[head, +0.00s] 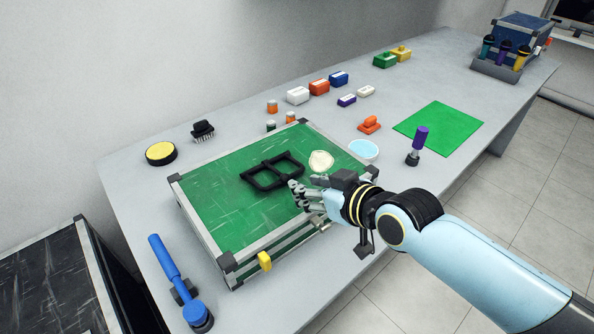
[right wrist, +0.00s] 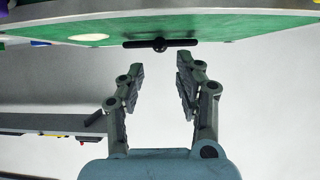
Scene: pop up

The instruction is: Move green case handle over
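The green case (head: 225,205) lies closed on the grey table, with grey edges and dark corners. Its black handle (head: 262,178) lies on the green lid, left of a pale round patch (head: 320,161). My right gripper (head: 296,190) is above the lid's right part, close to the handle's right end. In the right wrist view the fingers (right wrist: 158,70) are apart with nothing between them, and the handle (right wrist: 160,44) shows as a dark bar beyond the fingertips, apart from them. My left gripper is not in view.
A yellow latch (head: 264,261) is on the case's front side. A blue tool (head: 170,265) lies left of the case. A green mat (head: 440,129), a purple-handled tool (head: 418,140) and a light-blue round dish (head: 363,149) are to the right. Small coloured blocks (head: 319,87) stand behind.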

